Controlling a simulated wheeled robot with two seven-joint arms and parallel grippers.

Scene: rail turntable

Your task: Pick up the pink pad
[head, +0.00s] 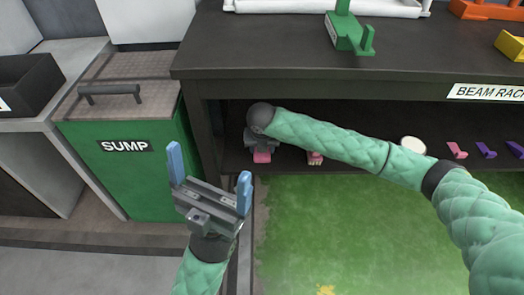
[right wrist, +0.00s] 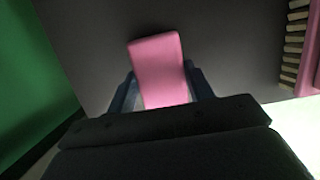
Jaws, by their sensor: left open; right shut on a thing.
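The pink pad (head: 262,157) is on the dark lower shelf at its left end, below my right gripper (head: 261,150). In the right wrist view the pad (right wrist: 158,68) is a plain pink slab between the two blue fingers of my right gripper (right wrist: 162,92), which is shut on it. I cannot tell whether the pad still touches the shelf. My left gripper (head: 209,165) is open and empty, its blue fingers pointing up in front of the green sump bin (head: 125,175).
Another pink item (head: 315,158) lies right of the pad; in the wrist view it shows tan strips (right wrist: 296,48). A white disc (head: 413,145), a pink bracket (head: 457,150) and purple ones (head: 486,150) lie farther right. The upper shelf (head: 260,55) overhangs my right gripper.

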